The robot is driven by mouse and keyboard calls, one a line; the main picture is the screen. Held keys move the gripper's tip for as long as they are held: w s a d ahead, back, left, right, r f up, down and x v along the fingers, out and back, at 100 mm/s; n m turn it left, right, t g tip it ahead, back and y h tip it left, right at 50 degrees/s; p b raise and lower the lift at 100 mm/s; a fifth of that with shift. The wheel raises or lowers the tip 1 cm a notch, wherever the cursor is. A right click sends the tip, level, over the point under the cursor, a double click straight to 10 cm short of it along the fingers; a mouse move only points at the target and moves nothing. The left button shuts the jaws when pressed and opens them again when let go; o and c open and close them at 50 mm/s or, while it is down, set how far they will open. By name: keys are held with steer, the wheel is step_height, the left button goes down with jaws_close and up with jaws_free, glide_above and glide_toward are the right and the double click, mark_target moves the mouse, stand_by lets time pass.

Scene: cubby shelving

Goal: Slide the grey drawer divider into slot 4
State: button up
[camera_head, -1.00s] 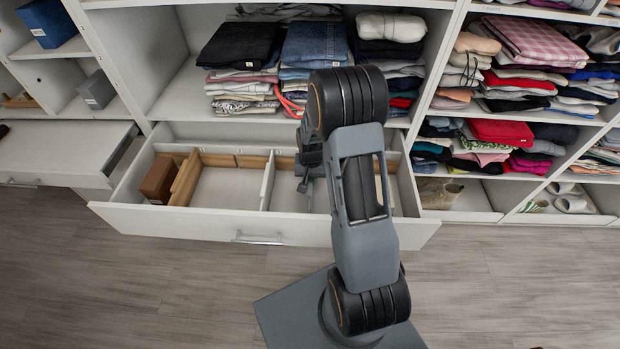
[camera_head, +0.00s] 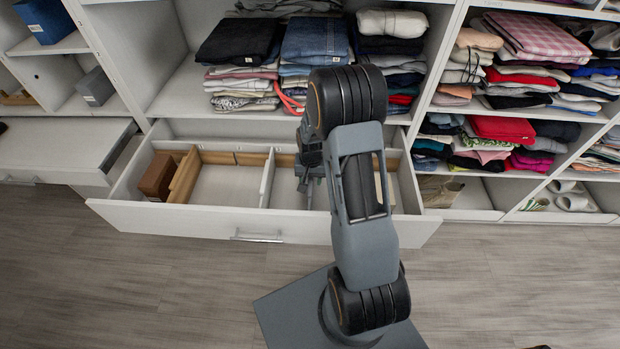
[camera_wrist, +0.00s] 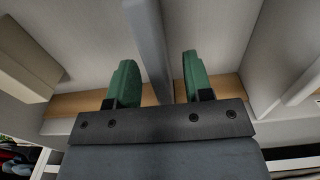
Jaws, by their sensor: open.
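My gripper (camera_head: 308,188) hangs inside the open drawer (camera_head: 200,222), right of a pale upright divider (camera_head: 267,180). In the wrist view, its green fingers (camera_wrist: 157,62) are open. A grey divider (camera_wrist: 147,40) runs upright between them, with gaps visible on both sides and no clear contact. Its far end lies near a wooden strip (camera_wrist: 75,104) along the drawer wall. This strip also shows at the drawer's back in the head view (camera_head: 250,159). My arm hides much of the drawer's right part there. I cannot read any slot numbers.
A brown box (camera_head: 156,177) and a wooden divider (camera_head: 184,178) stand at the drawer's left. A beige block (camera_wrist: 25,62) is left of the fingers in the wrist view, and a pale panel (camera_wrist: 262,60) is to the right. Folded jeans (camera_head: 314,40) sit on the shelf above.

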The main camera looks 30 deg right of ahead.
step_height(320, 180, up, 14)
steer(key=p, duration=0.2)
stand_by(0.4)
steer(key=shift+f, duration=0.1)
stand_by(0.4)
steer(key=s+a+r+n+t+p, duration=0.1)
steer(key=s+a+r+n+p, duration=0.2)
steer(key=s+a+r+p, duration=0.2)
steer(key=s+a+r+n+t+p, duration=0.2)
steer(key=s+r, duration=0.9)
steer(key=r, duration=0.6)
steer(key=a+n+p, duration=0.1)
steer(key=a+p, duration=0.1)
steer(key=p, duration=0.1)
steer(key=shift+a+t+p, duration=0.3)
steer(key=shift+a+p, duration=0.05)
steer(key=shift+a, duration=0.05)
steer(key=shift+a+r, duration=0.1)
